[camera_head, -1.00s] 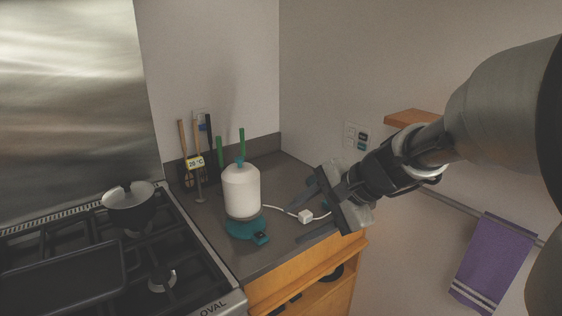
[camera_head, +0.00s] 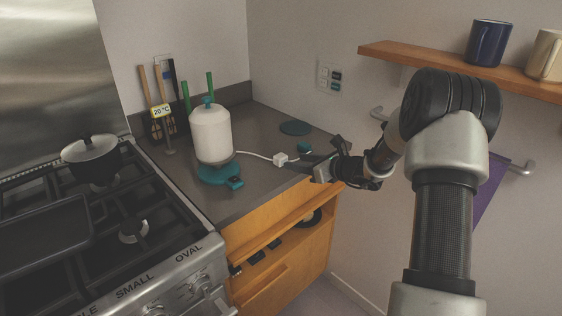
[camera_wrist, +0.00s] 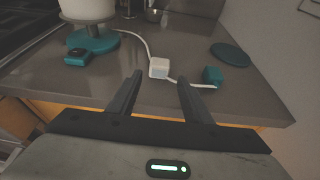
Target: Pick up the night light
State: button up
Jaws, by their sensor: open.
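No object is plainly marked as the night light; a small white block (camera_head: 280,160) on a white cord lies on the grey counter and may be it. In the wrist view the white block (camera_wrist: 159,68) sits just beyond and between my fingertips. A small teal block (camera_wrist: 212,75) lies to its right, by the end of the cord. My gripper (camera_wrist: 160,80) is open and empty, its two dark fingers apart and pointing over the counter. In the head view my gripper (camera_head: 299,171) is at the counter's right front edge, right of the white block.
A white roll (camera_head: 211,135) stands on a teal base (camera_head: 219,174) left of the block. A flat teal disc (camera_head: 296,128) lies behind. A stove with a pot (camera_head: 91,158) is at left. A wooden shelf (camera_head: 440,66) with mugs is at upper right. The counter's middle is mostly clear.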

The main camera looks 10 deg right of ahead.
aim_at(284, 160)
jog(key=b+x, duration=0.1)
jog(key=x, duration=0.4)
jog(key=shift+s+f, duration=0.1)
jog(key=shift+f, duration=0.05)
jog(key=shift+w+a+f+b, duration=0.1)
jog(key=shift+w+a+b, duration=0.35)
jog(key=shift+w, duration=0.1)
jog(key=shift+c, duration=0.4)
jog(key=c, duration=0.9)
notch_tip(284, 160, up, 8)
jog(key=p, duration=0.5)
jog(key=shift+c, duration=0.3)
